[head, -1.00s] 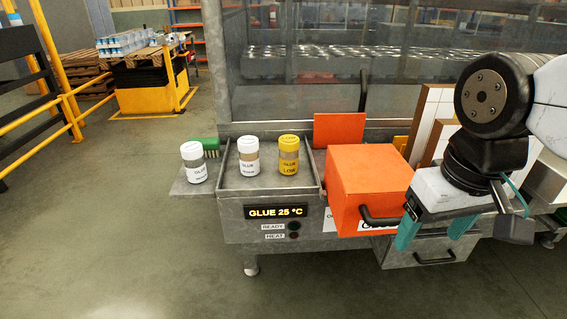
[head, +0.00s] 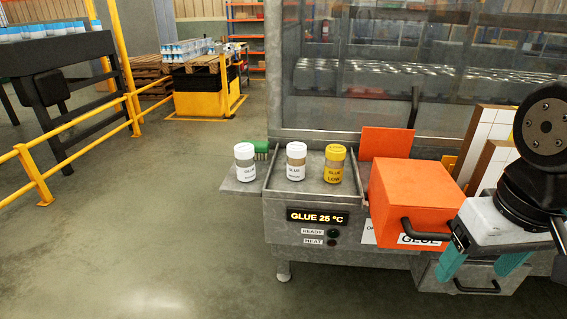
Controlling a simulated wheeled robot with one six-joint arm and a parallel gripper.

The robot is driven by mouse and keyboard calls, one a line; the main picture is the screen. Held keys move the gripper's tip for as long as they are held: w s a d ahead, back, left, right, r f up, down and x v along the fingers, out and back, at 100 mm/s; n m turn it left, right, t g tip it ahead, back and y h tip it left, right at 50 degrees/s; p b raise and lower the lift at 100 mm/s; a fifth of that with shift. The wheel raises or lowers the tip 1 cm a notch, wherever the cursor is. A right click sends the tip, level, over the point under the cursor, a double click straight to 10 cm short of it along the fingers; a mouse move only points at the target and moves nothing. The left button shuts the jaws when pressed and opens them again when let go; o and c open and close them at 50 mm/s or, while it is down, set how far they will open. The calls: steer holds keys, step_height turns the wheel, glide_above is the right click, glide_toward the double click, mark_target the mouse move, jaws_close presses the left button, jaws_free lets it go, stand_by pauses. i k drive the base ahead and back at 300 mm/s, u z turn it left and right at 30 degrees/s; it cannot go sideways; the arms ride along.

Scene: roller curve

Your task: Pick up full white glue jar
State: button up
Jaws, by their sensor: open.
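Three glue jars stand upright near the heater unit. A white-lidded jar (head: 245,163) with a greyish-white body is on the small side shelf at left. A second white-lidded jar (head: 296,161), with a tan band under its lid, stands in the shallow metal tray (head: 272,189). A yellow-lidded jar (head: 334,164) labelled "GLUE LOW" stands to its right in the tray. The small print on the white labels is too blurred to read. My gripper (head: 482,266) is at lower right, its teal fingers apart and empty, well away from the jars.
An orange box (head: 408,192) with a black handle stands between the tray and my gripper. The panel (head: 317,217) reads "GLUE 25 °C". A glass guard rises behind; open floor lies left.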

mark_target(296, 151)
steer(key=u, duration=0.35)
steer(key=i, duration=1.15)
